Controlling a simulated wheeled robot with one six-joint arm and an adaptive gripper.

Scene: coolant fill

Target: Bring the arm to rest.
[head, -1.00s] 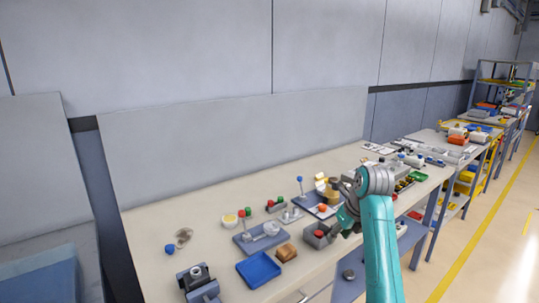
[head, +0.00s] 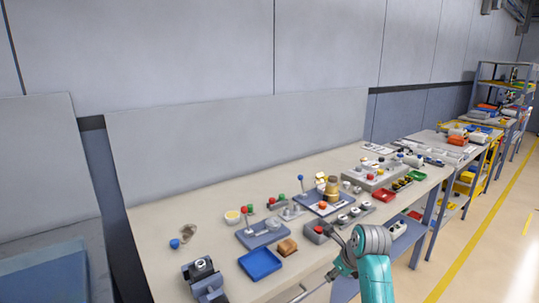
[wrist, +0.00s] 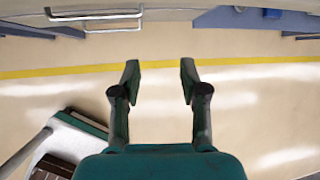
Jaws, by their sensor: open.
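My gripper (wrist: 160,75) is open and empty in the wrist view. Its two dark fingers stand apart, with only pale floor and a yellow line seen between and beyond them. In the head view my teal arm (head: 376,275) rises at the lower right, its grey wrist joint (head: 372,240) bent in front of the workbench's front edge. The fingers are small and partly hidden there. Nothing is held.
The workbench (head: 150,215) carries a blue tray (head: 260,263), a brown block (head: 287,247), a brass-coloured fitting (head: 333,190) and several small parts. A metal handle (wrist: 95,15) shows at the bench side.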

